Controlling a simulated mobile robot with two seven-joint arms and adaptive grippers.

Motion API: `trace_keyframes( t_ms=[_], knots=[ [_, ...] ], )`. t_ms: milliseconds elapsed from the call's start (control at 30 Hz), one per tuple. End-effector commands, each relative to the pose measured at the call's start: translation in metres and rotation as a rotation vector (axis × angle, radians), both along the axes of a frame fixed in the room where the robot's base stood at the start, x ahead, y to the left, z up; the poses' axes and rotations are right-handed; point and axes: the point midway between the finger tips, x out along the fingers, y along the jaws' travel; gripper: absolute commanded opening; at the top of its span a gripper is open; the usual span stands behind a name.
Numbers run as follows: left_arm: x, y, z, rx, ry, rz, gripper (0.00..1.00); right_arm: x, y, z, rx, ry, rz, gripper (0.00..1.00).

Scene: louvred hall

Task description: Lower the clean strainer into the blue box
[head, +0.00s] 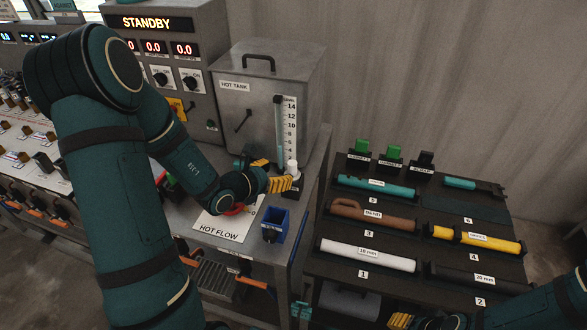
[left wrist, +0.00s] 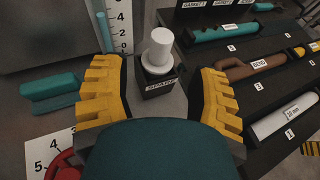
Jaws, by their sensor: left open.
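A white strainer-like cylinder with a narrower top (head: 292,168) stands upright in a black holder (head: 291,188) at the bench's right end. In the left wrist view the white cylinder (left wrist: 159,48) rises from the holder marked SPARE (left wrist: 159,84). My left gripper (head: 271,175) is open, its yellow fingers pointing at the holder from the left; the cylinder is ahead, between the finger lines and not gripped. The blue box (head: 276,225) sits at the bench's front edge below the gripper; its inside is dark. My right gripper (head: 402,320) shows only partly at the bottom edge.
The hot tank (head: 262,95) with its scale (head: 285,130) stands behind. A red valve handle (head: 236,210) lies under my left wrist on the HOT FLOW plate (head: 222,229). A dark rack (head: 410,222) of labelled pipes stands right, across a gap.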

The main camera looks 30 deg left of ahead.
Motion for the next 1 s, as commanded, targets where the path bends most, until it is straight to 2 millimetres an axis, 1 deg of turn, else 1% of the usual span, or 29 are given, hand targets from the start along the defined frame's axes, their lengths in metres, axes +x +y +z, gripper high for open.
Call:
trace_keyframes(
  t_ms=[33, 167, 300, 500, 700, 1000],
  knots=[
    [0.006, -0.002, -0.005, 0.000, 0.000, -0.003, 0.60, -0.001, 0.000, -0.003, 0.000, 0.002, 0.002, 0.43],
    [0.021, -0.006, -0.011, -0.001, 0.000, -0.004, 0.60, -0.002, 0.000, -0.007, 0.001, 0.005, 0.004, 0.43],
    [0.037, -0.009, -0.018, 0.001, -0.001, -0.004, 0.60, -0.005, 0.001, -0.018, 0.002, 0.012, 0.009, 0.43],
    [0.053, -0.012, -0.024, 0.001, -0.001, -0.003, 0.60, -0.008, 0.002, -0.026, 0.004, 0.019, 0.015, 0.43],
    [0.059, -0.013, -0.025, -0.001, 0.001, -0.002, 0.60, -0.009, 0.002, -0.028, 0.005, 0.021, 0.017, 0.43],
    [0.060, -0.013, -0.025, 0.000, 0.000, -0.001, 0.60, -0.010, 0.002, -0.028, 0.005, 0.021, 0.017, 0.43]
  ],
)
